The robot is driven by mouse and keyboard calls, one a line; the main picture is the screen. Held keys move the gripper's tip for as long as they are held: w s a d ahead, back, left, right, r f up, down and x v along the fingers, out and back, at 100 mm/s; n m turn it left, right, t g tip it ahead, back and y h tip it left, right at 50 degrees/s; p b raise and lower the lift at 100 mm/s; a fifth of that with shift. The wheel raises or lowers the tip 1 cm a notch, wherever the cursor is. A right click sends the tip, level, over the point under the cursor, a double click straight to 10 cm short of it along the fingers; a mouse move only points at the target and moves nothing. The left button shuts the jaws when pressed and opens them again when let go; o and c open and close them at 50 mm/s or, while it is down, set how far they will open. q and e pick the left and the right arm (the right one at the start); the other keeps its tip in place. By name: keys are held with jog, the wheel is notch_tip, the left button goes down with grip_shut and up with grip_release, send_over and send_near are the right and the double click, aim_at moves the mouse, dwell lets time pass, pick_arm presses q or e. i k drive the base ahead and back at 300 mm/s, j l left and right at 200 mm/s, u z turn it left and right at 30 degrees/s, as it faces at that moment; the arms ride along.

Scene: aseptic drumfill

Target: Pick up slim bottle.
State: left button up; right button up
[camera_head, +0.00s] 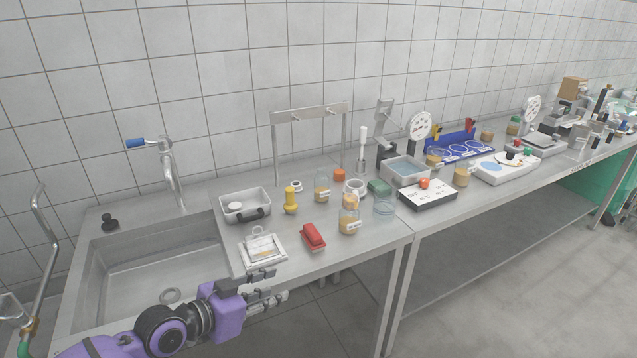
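My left gripper (280,284) is at the bottom left, in front of the counter's front edge. Its fingers point right and look apart, with nothing seen between them. Two small glass bottles with amber contents and white labels stand upright on the counter. The farther bottle (321,189) is clear and narrow at the top. The nearer bottle (349,218) has a tan stopper-like top. I cannot tell for sure which is the slim bottle. Both are up and to the right of my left gripper, well apart from it. My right gripper is not in view.
A sink (150,262) lies left of the gripper. Near the bottles are a red block (312,237), a yellow piece (290,200), a glass beaker (384,205), a white tray (262,250) and a grey tub (244,206). Bare counter lies along the front edge.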

aim_at(321, 190)
jog(key=i+l+u, duration=0.35)
jog(key=l, duration=0.25)
jog(key=i+l+u, duration=0.15)
jog(key=i+l, duration=0.2)
jog(key=l, duration=0.15)
jog(key=i+l+u, duration=0.15)
jog(key=i+l, duration=0.25)
jog(key=l, duration=0.25)
jog(key=i+l+u, duration=0.15)
jog(key=l, duration=0.2)
jog(key=i+l, duration=0.2)
jog(key=l, duration=0.15)
jog(key=i+u, duration=0.05)
